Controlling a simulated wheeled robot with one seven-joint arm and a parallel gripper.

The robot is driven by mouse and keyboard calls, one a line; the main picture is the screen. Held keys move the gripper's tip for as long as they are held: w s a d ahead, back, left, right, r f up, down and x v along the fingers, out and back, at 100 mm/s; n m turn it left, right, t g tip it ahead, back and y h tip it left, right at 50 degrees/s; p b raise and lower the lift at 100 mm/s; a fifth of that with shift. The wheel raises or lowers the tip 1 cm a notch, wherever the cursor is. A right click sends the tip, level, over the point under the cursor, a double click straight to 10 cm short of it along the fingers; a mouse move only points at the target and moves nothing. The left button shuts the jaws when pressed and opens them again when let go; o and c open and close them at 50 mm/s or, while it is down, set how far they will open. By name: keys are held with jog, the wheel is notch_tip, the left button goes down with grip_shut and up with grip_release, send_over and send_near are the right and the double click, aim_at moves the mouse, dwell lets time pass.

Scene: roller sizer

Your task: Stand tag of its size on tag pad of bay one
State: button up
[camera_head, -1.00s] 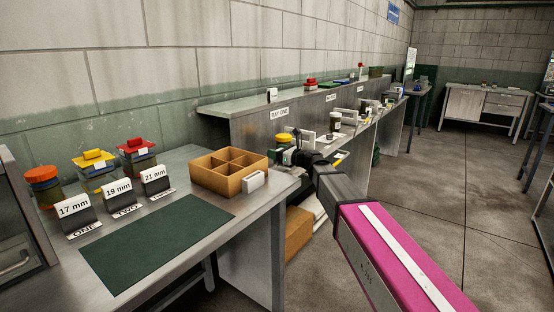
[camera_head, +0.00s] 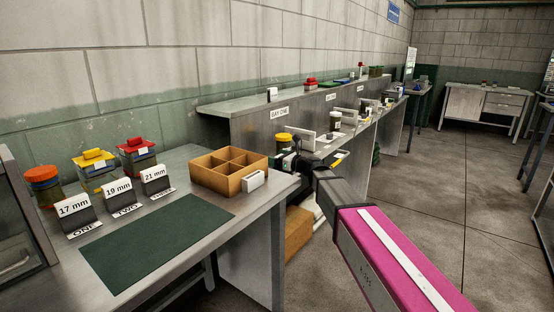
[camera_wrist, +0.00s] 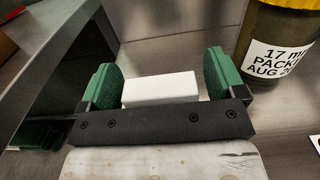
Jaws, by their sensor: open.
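My gripper (camera_wrist: 162,78) is open in the wrist view, its green fingertips on either side of a small white block (camera_wrist: 160,90), which looks like a tag seen from above. Its face and any number are hidden. A jar with a yellow lid (camera_wrist: 274,50) stands close to the right, its label reading 17 mm. In the head view, this jar (camera_head: 284,144) stands beside my gripper (camera_head: 298,152), below the BAY ONE sign (camera_head: 280,112). The tag pad cannot be made out clearly.
On the near table, tags on stands read 17 mm (camera_head: 74,207), 19 mm (camera_head: 116,191) and 21 mm (camera_head: 155,178). Lidded containers stand behind them. A divided orange-brown box (camera_head: 208,179) has a white piece (camera_head: 254,180) at its side. The green mat (camera_head: 158,240) is bare.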

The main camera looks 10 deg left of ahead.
jog(key=v, duration=1.2)
dwell(1.9)
